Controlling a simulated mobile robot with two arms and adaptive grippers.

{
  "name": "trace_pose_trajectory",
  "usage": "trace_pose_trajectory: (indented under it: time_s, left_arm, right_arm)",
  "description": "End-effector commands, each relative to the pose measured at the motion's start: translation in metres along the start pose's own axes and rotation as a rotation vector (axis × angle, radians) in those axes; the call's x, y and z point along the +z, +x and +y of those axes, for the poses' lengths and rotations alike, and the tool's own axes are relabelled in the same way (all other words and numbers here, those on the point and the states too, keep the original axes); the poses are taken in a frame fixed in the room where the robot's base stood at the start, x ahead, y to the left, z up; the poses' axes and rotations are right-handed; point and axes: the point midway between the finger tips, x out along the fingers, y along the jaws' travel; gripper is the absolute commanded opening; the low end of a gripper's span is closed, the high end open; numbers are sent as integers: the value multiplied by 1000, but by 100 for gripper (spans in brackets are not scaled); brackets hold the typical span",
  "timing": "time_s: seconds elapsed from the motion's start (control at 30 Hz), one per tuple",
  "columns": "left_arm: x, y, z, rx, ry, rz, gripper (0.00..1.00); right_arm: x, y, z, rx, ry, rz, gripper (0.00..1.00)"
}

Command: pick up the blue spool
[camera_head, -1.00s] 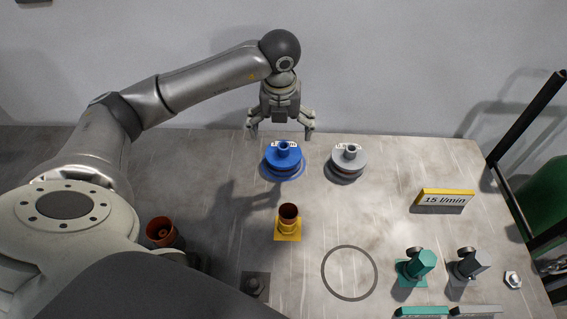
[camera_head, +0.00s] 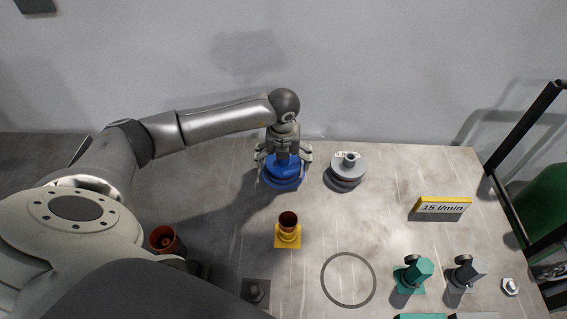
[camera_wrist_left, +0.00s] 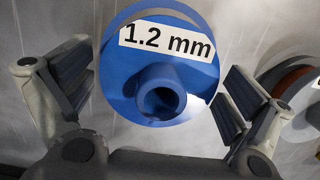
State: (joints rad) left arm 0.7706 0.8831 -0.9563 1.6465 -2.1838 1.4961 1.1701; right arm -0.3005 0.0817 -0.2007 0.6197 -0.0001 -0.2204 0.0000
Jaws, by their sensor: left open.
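The blue spool (camera_head: 282,176) stands on the table near its back edge, partly hidden by my left gripper in the head view. In the left wrist view the blue spool (camera_wrist_left: 122,82) lies between the fingers, with its "1.2 mm" label and hollow hub facing the camera. My left gripper (camera_head: 284,160) is open and points down over the spool, with a finger on each side. In the left wrist view the left gripper (camera_wrist_left: 155,95) shows gaps between its pads and the spool. My right gripper is not in view.
A grey spool (camera_head: 347,172) stands just right of the blue one. An orange-brown cup on a yellow base (camera_head: 288,232) stands in front. Teal (camera_head: 412,274) and grey (camera_head: 465,272) fittings and a "15 l/min" sign (camera_head: 442,207) are at right.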

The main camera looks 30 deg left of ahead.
Motion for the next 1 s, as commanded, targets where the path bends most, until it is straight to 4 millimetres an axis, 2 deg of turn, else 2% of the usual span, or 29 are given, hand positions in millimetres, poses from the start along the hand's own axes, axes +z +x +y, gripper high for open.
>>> trace_pose_trajectory:
  time_s: [0.23, 0.73, 1.0]
  left_arm:
    - [0, 2, 0, 0, 0, -1, 100]
    - [0, 2, 0, -1, 0, -1, 36]
    - [2, -1, -1, -3, 0, -5, 35]
  right_arm:
    - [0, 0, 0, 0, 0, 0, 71]
    - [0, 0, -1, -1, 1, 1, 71]
    - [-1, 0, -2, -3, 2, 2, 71]
